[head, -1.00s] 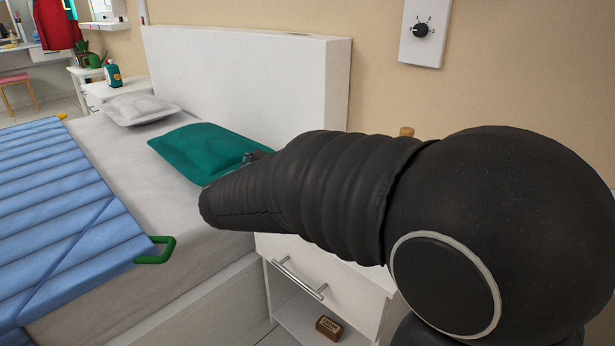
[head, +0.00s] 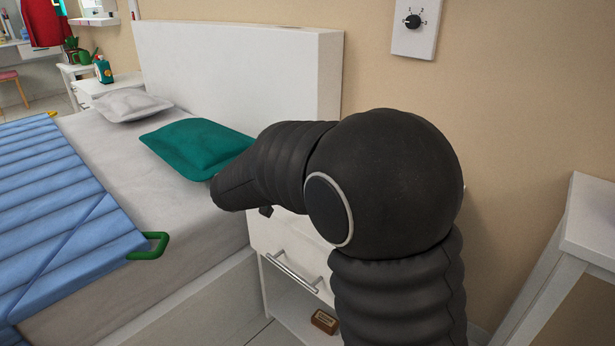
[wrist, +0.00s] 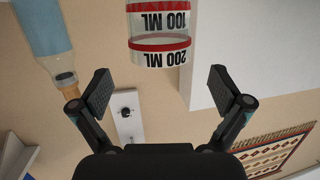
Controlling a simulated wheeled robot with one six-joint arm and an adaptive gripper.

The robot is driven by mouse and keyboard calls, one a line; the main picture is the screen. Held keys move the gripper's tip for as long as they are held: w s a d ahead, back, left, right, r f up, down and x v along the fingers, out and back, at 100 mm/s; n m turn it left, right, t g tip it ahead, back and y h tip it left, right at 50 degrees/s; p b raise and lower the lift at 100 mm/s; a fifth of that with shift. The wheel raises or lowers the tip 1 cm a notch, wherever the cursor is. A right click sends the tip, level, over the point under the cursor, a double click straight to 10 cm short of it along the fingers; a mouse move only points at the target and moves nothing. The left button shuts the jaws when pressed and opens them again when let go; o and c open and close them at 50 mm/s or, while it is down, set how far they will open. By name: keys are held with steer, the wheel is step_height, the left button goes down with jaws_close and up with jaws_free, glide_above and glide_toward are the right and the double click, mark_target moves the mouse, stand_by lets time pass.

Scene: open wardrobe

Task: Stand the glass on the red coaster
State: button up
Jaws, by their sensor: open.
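In the wrist view, which is upside down, a clear glass (wrist: 160,26) with red bands reading 100 ML and 200 ML shows at the top edge. Part of it is cut off by the frame. My gripper (wrist: 160,92) is open and empty, with its two fingers spread apart below the glass in the picture. The glass is not between the fingertips. In the head view my arm hides the glass and most of the gripper. The red coaster is not seen in either view.
A light blue bottle with a cork-coloured neck (wrist: 42,35) is close to the left finger in the wrist view. A white nightstand (head: 285,262) stands partly behind my arm, beside the bed with a green pillow (head: 195,147). A white table (head: 590,225) is at right.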

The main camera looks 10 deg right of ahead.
steer(key=b+x, duration=0.1)
steer(key=x, duration=0.4)
steer(key=shift+f, duration=0.2)
steer(key=c, duration=1.8)
steer(key=shift+r, duration=0.15)
